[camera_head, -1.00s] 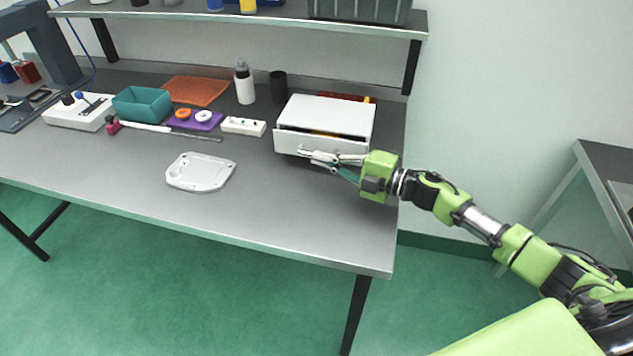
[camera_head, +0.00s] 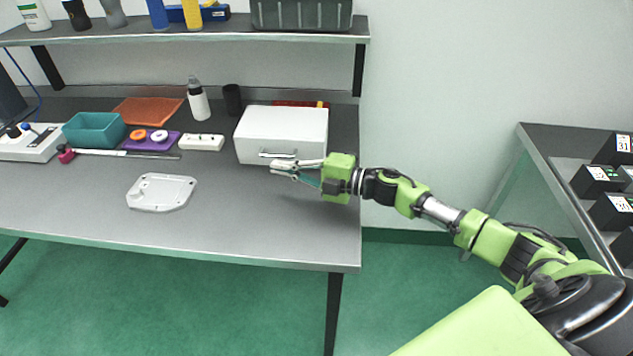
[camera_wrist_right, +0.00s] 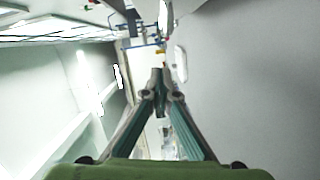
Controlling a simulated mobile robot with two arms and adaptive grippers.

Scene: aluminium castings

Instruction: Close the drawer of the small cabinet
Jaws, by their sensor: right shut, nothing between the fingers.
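The small white cabinet (camera_head: 283,122) stands at the back right of the workbench. Its drawer front (camera_head: 250,151) sits flush with the body, with no gap showing, and carries a grey bar handle (camera_head: 277,155). My right gripper (camera_head: 274,167) is shut and empty, just in front of and below the handle. I cannot tell whether its fingers touch the drawer front. In the right wrist view its fingertips (camera_wrist_right: 167,82) are together with nothing between them. My left gripper is not in view.
A white cast plate (camera_head: 162,192) lies on the workbench (camera_head: 230,220), left of the gripper. A white power strip (camera_head: 201,142), a white bottle (camera_head: 199,104) and a black cup (camera_head: 232,99) stand left of the cabinet. The bench front is clear. A shelf (camera_head: 200,37) runs above.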

